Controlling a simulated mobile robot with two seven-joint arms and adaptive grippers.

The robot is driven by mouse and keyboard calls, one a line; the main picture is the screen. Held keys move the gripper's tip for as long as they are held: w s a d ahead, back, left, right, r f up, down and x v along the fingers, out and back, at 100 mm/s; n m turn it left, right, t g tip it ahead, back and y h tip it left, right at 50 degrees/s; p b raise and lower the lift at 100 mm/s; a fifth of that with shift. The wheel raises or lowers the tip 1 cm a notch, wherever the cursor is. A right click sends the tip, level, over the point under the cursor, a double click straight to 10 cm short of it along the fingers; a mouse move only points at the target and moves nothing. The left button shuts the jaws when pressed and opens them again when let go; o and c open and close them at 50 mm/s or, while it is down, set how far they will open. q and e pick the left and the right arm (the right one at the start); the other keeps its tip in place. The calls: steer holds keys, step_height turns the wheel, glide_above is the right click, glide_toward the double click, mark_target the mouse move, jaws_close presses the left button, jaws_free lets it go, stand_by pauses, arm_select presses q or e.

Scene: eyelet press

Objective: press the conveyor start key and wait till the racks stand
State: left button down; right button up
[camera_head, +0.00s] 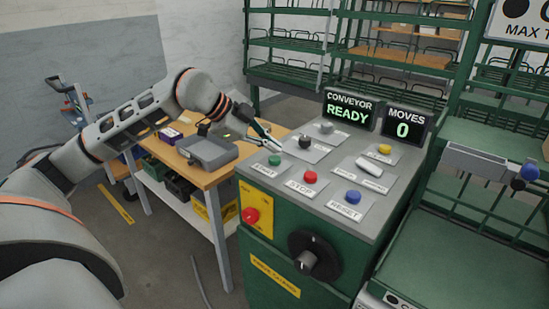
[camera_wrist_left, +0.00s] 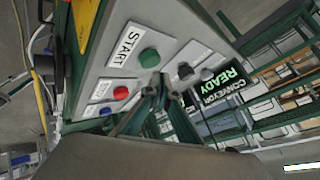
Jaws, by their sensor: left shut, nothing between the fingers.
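The green start key (camera_head: 274,160) sits on a white plate marked START on the grey console top (camera_head: 330,220). It also shows in the left wrist view (camera_wrist_left: 149,57), with its whole cap uncovered. My left gripper (camera_head: 277,145) is shut and empty, just behind and above the start key in the head view. I see no clear contact between them. The conveyor display (camera_head: 349,109) reads CONVEYOR READY. The green racks (camera_head: 400,65) stand behind the console; I cannot tell from these frames whether they move. My right gripper is in neither view.
A red stop key (camera_head: 310,177) and a blue reset key (camera_head: 353,196) lie close to the start key. A red emergency button (camera_head: 250,215) and a black knob (camera_head: 313,254) are on the console front. A moves display (camera_head: 404,126) reads 0. A wooden-topped bench (camera_head: 203,179) stands left.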

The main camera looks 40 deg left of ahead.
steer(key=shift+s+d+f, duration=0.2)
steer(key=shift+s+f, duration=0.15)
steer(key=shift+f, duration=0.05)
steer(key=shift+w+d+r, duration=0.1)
arm_select(q)
steer(key=shift+f, duration=0.35)
steer(key=shift+f+b, duration=0.2)
steer(key=shift+b, duration=0.1)
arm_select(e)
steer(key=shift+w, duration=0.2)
arm_select(q)
steer(key=shift+r, duration=0.1)
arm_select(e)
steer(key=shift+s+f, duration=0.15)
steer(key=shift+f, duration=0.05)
